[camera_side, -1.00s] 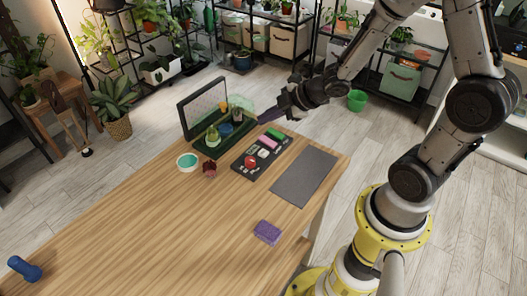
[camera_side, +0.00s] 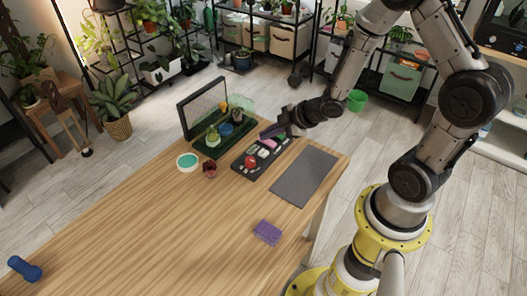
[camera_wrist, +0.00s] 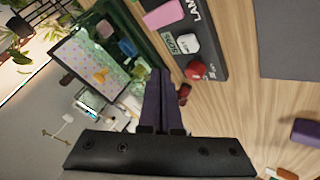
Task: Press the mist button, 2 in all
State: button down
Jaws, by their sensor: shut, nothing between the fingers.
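A dark control panel (camera_side: 258,166) lies on the wooden table and carries a red round button (camera_side: 250,161), a pink block-shaped button (camera_side: 270,142) and small pale parts. In the wrist view the panel (camera_wrist: 212,62) shows the pink button (camera_wrist: 163,14), a pale labelled part (camera_wrist: 184,44) and the red button (camera_wrist: 196,70). The lettering is partly legible; I cannot tell which button is mist. My gripper (camera_side: 265,135) is shut and empty, above the panel's far end in the side view. Its dark purple fingers (camera_wrist: 158,74) point beside the panel in the wrist view. The green button is hidden.
A dark green tray with an upright back panel (camera_side: 203,108) holds small pots behind the control panel. A teal-filled dish (camera_side: 187,162), a dark red pot (camera_side: 209,169), a grey mat (camera_side: 304,176) and a purple sponge (camera_side: 267,232) stand around.

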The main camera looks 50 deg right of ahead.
aim_at(268, 153)
jog(key=shift+f, duration=1.65)
jog(key=shift+f, duration=0.1)
dwell(0.8)
jog(key=shift+f, duration=0.3)
jog(key=shift+f, duration=0.5)
dwell(0.9)
jog(key=shift+r, duration=0.9)
jog(key=shift+r, duration=2.5)
dwell(0.3)
